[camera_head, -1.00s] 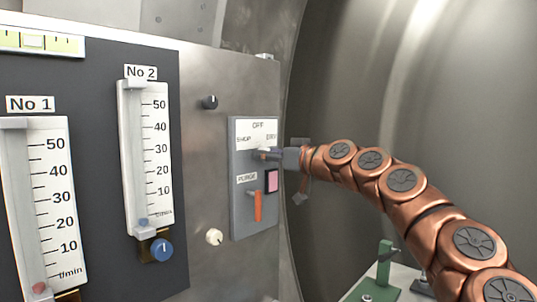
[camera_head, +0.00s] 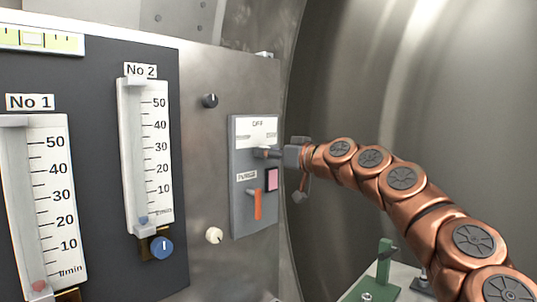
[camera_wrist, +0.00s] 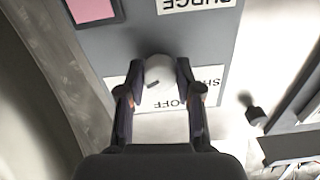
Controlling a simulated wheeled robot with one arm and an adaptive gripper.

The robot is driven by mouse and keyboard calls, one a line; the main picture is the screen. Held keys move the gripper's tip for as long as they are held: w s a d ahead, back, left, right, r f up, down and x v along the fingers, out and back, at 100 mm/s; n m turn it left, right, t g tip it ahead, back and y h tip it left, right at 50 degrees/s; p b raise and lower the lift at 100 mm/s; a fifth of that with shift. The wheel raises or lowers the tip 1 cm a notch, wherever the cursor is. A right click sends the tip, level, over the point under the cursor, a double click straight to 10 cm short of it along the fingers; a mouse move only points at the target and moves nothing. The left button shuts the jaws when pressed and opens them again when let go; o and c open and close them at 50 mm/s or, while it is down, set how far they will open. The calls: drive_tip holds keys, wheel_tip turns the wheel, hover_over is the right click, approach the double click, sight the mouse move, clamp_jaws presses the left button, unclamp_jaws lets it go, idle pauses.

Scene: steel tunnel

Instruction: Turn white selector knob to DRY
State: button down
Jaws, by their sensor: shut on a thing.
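The white selector knob (camera_wrist: 160,70) sits between my two fingers in the wrist view, with a short dark mark on its face pointing toward the lower left there. My gripper (camera_head: 262,153) is shut on it from the right in the head view, where the fingers mostly hide the knob. The white OFF label (camera_head: 257,131) is above it on the grey switch plate (camera_head: 240,212). In the wrist view the labels appear upside down, with OFF below the knob and a partly covered "SH…" label at right. The DRY word is not readable now.
Below the knob are an orange PURGE lever (camera_head: 258,204) and a pink square button (camera_head: 272,179). A black knob (camera_head: 209,101), another white knob (camera_head: 214,236) and a blue knob (camera_head: 162,248) are on the panel to the left. A green fixture (camera_head: 384,262) stands lower right.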

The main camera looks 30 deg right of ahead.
drive_tip(key=shift+m, duration=5.8)
drive_tip(key=c, duration=0.8)
unclamp_jaws()
drive_tip(key=shift+o, duration=0.2)
drive_tip(key=shift+s, duration=0.1)
